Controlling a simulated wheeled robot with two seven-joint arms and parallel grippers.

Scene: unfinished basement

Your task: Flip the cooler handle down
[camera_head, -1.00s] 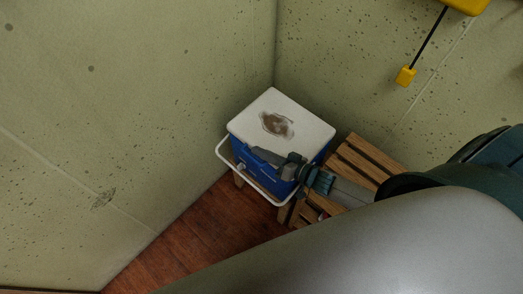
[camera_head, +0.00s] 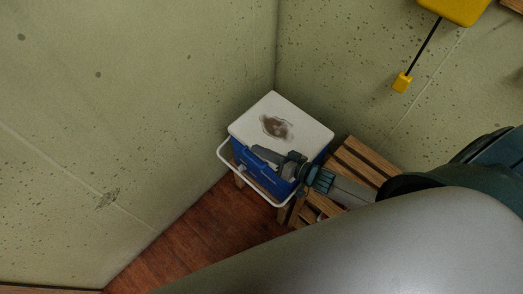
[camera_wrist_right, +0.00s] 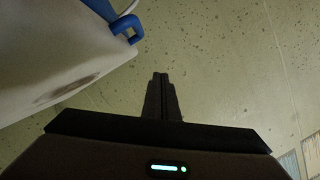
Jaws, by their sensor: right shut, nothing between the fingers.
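The cooler (camera_head: 243,152) has a blue body and a white lid (camera_head: 298,124) with a brown stain. It stands in the wall corner. Its white handle (camera_head: 252,187) hangs out in front of the body, below the lid. My right gripper (camera_head: 256,150) is shut and empty, over the cooler's front edge and close to the lid; I cannot tell if it touches. In the right wrist view the shut fingers (camera_wrist_right: 160,80) point at the wall, with the lid (camera_wrist_right: 60,50), a blue hinge (camera_wrist_right: 127,28) and a bit of the white handle (camera_wrist_right: 127,7) at upper left. My left gripper is not in view.
A slatted wooden pallet or crate (camera_head: 361,157) stands right of the cooler, partly under my right arm. Concrete walls (camera_head: 140,80) close in behind and at the left. A yellow object (camera_head: 402,83) hangs on the right wall. Bare red-brown floor (camera_head: 200,225) lies in front.

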